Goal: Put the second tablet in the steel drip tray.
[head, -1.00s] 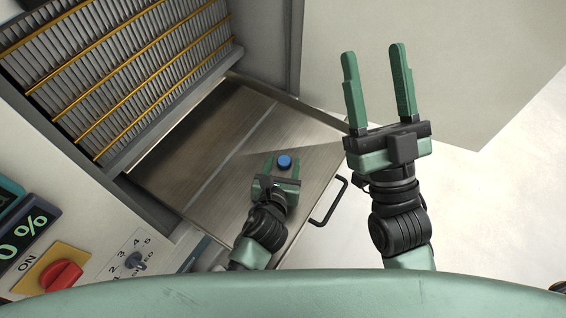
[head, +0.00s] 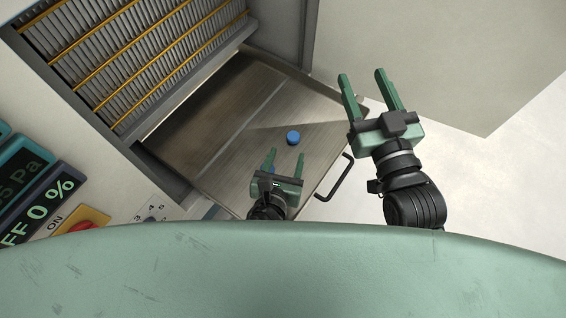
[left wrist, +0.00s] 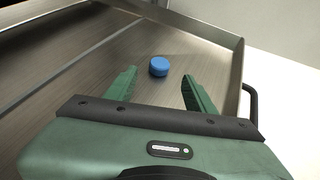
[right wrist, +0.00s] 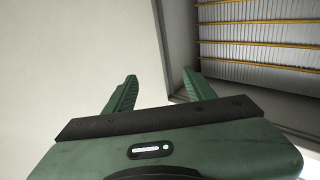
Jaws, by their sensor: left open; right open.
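A round blue tablet (head: 293,137) lies flat on the steel drip tray (head: 235,100), towards its handle side. It also shows in the left wrist view (left wrist: 158,66), just beyond the fingertips and clear of both fingers. My left gripper (head: 284,155) is open over the tray, a little short of the tablet. A small blue patch shows between its fingers in the head view; I cannot tell what it is. My right gripper (head: 362,78) is open and empty, beyond the tray's right edge. No other tablet is clearly visible.
The tray has a low rim and a black handle (head: 334,178) in front. A slatted panel with yellow bars (head: 140,60) stands behind it. A control panel with displays (head: 38,210) and a red knob (head: 82,226) is at left. Pale floor is free at right.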

